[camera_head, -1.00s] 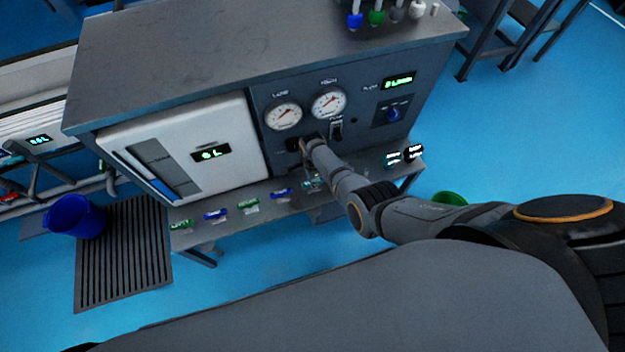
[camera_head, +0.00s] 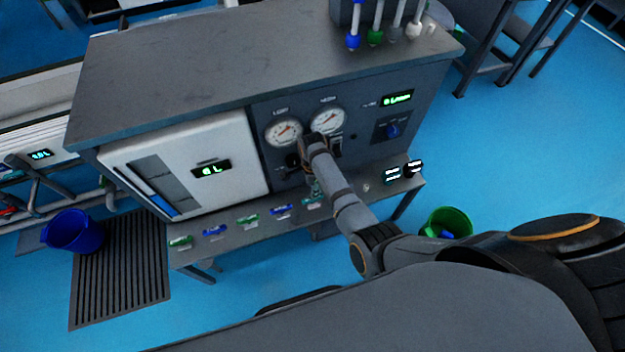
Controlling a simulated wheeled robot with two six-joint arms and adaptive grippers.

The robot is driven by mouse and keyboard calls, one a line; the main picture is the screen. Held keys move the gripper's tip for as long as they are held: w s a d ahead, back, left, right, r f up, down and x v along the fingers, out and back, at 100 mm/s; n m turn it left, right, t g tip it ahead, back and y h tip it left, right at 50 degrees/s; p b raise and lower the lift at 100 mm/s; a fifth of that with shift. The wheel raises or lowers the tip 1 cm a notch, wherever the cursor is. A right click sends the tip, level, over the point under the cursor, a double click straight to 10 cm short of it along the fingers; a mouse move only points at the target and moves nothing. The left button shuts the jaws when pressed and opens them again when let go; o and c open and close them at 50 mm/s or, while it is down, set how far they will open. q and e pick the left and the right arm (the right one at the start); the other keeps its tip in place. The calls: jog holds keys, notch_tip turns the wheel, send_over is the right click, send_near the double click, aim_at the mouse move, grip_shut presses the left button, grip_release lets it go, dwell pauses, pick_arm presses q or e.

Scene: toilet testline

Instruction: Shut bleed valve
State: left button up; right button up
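The grey test bench carries a dark front panel (camera_head: 362,142) with two round gauges, the left gauge (camera_head: 283,132) and the right gauge (camera_head: 327,119). A dark fitting (camera_head: 292,160) sits below the left gauge, partly hidden by my arm; it may be the bleed valve, but I cannot read its label. A blue knob (camera_head: 393,131) is on the panel's right. My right gripper (camera_head: 312,141) is in front of the panel, just below and between the gauges. Its fingers are too small and dark to tell whether they are open or touching anything. My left gripper is out of view.
A white cabinet door (camera_head: 190,165) with a green display fills the bench's left front. A low shelf (camera_head: 240,232) with several coloured tags runs below. A blue bucket (camera_head: 73,231) stands by a slatted mat (camera_head: 120,270); a green bucket (camera_head: 447,222) stands at right.

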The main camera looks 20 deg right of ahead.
notch_tip(320, 180, up, 5)
jog(key=shift+f, duration=0.15)
dwell(0.4)
